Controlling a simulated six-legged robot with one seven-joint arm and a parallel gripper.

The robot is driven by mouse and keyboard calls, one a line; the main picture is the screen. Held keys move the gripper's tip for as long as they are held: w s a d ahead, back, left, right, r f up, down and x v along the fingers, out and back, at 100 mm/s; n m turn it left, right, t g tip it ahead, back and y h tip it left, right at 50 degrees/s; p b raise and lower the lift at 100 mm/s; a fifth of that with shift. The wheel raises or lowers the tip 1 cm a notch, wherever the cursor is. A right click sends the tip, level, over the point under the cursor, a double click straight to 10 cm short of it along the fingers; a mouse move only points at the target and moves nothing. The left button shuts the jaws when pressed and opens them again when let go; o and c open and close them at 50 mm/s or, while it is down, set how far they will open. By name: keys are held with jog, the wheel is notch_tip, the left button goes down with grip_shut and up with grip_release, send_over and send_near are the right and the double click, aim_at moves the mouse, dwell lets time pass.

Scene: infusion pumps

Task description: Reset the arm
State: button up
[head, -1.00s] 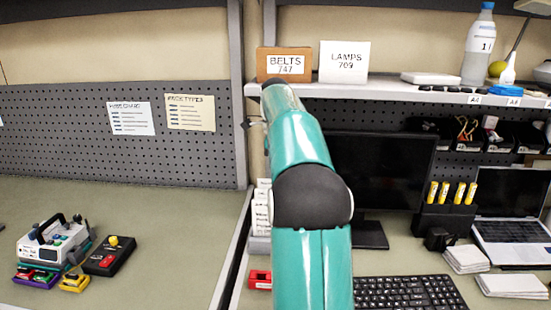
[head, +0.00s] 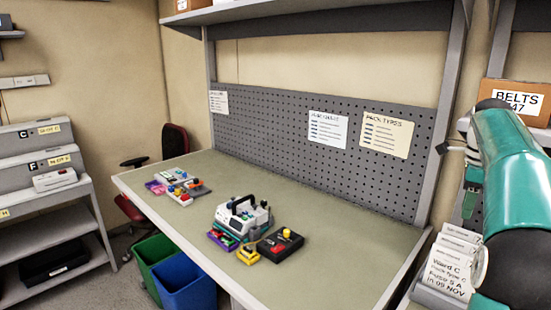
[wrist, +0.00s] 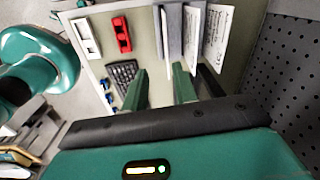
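My teal arm (head: 515,170) shows at the right edge of the head view, bent at a dark joint. It stands in front of the shelf with the BELTS box (head: 515,100). The end of the arm is mostly hidden behind its own links there. In the wrist view, the two green fingers of my gripper (wrist: 160,88) stand apart with nothing held between them. They point toward a bench top with a rack of upright cards (wrist: 190,40), a red item (wrist: 122,35), a white item (wrist: 86,38) and a keyboard (wrist: 124,74).
A workbench (head: 330,270) carries a pump (head: 243,218), a black box with a yellow knob (head: 280,245) and small coloured parts. A pegboard (head: 270,120) stands behind it. Green (head: 152,255) and blue (head: 185,287) bins are in front. A stepped shelf (head: 40,215) stands left.

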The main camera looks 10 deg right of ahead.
jog(key=s+a+n+t+h, duration=0.1)
jog(key=s+a+n, duration=0.1)
jog(key=a+n, duration=0.65)
jog(key=s+a+n+t, duration=0.1)
jog(key=s+a+n, duration=0.25)
jog(key=a, duration=1.05)
jog(key=s+a+f+n+t+y, duration=0.1)
jog(key=s+a+f+n+t, duration=0.2)
jog(key=s+a+f+n, duration=0.9)
jog(key=s+a+n, duration=0.1)
jog(key=a+n, duration=0.1)
jog(key=a, duration=0.1)
jog(key=shift+s+n, duration=0.3)
jog(key=shift+n, duration=0.1)
jog(key=shift+d, duration=0.25)
